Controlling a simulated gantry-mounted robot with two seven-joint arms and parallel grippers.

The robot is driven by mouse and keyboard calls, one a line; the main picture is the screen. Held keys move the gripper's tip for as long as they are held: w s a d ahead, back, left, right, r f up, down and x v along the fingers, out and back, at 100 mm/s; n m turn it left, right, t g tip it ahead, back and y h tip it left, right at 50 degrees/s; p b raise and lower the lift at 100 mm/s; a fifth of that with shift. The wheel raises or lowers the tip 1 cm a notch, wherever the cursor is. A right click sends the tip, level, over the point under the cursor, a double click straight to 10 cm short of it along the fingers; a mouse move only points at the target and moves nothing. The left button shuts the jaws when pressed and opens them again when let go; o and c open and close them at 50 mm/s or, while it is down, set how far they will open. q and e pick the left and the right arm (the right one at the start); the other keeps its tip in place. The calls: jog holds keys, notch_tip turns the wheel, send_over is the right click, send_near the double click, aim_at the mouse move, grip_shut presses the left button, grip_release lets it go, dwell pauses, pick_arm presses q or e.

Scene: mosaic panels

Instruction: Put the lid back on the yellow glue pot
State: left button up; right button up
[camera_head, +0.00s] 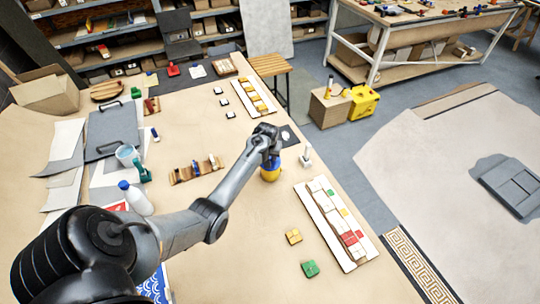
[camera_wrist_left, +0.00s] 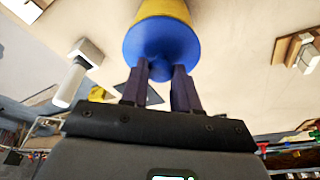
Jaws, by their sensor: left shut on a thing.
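The yellow glue pot (camera_head: 270,175) stands on the tan table near its right edge, under my left gripper (camera_head: 273,160). It also shows at the top of the left wrist view (camera_wrist_left: 165,8). The blue lid (camera_wrist_left: 160,45) is a round disc between the pot and my left gripper (camera_wrist_left: 160,75). The fingers are shut on the lid, at its near face. The lid lines up with the pot's top, touching or very close to it; I cannot tell if it is fully seated. The pot's mouth is hidden. My right gripper is not in view.
A wooden rack (camera_head: 196,170) lies to the left.

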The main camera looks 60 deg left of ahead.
pick_arm(q)
jog(key=shift+r+p, duration=0.1)
jog(key=shift+p, duration=0.55)
dwell(1.2)
jog(key=shift+f, duration=0.2)
dwell(1.0)
jog(key=shift+p, duration=0.5)
dwell(0.6)
jog(key=o, duration=1.1)
jog(key=shift+o, duration=0.3)
jog(key=o, duration=0.4)
jog(key=shift+r, duration=0.15)
